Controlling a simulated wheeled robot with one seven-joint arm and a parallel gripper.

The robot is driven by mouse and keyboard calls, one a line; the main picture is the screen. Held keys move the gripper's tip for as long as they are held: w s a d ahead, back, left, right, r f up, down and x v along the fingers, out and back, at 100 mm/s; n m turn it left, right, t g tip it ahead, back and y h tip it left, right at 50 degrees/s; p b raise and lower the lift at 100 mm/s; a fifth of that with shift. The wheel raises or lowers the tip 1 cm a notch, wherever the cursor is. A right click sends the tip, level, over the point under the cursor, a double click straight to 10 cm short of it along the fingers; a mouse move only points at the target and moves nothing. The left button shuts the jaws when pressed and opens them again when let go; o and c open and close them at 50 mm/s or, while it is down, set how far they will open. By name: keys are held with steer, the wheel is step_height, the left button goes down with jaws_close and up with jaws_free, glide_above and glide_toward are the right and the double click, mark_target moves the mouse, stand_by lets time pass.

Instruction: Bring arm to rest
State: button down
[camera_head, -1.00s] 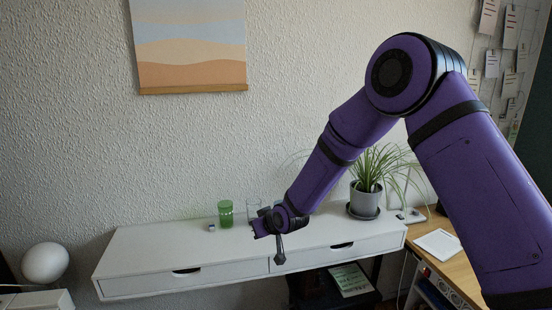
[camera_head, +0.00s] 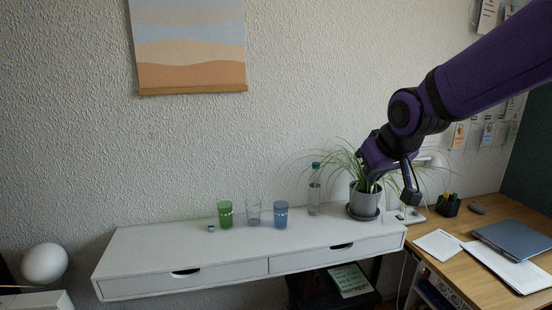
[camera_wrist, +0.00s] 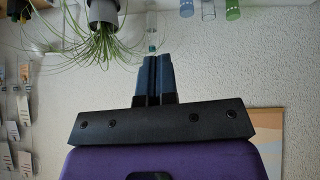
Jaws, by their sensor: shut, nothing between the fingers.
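My purple arm reaches in from the upper right in the head view. My gripper (camera_head: 411,196) hangs pointing down in front of the potted plant, at the right end of the white shelf (camera_head: 225,250). In the wrist view my gripper (camera_wrist: 153,58) shows its two dark fingers side by side, closed with nothing between them. The wrist view appears upside down, with the shelf objects along its top.
A green glass (camera_head: 225,215), clear glass (camera_head: 253,212), blue glass (camera_head: 281,215) and bottle (camera_head: 314,190) stand on the shelf. The plant pot (camera_head: 364,200) is close to my gripper. A wooden desk (camera_head: 480,222) with a laptop (camera_head: 515,240) lies right.

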steer(key=s+d+r+m, duration=0.1)
steer(key=s+d, duration=0.2)
steer(key=s, duration=0.5)
steer(key=s+d+r+m+g, duration=0.1)
steer(key=s+d, duration=0.2)
steer(key=s, duration=0.5)
steer(key=s+d+r+m+h, duration=0.1)
steer(key=s+d, duration=0.3)
steer(key=s, duration=0.4)
steer(key=shift+r+m+g, duration=0.15)
steer(key=shift+m+g, duration=0.15)
steer(key=shift+g, duration=0.1)
steer(key=shift+d, duration=0.1)
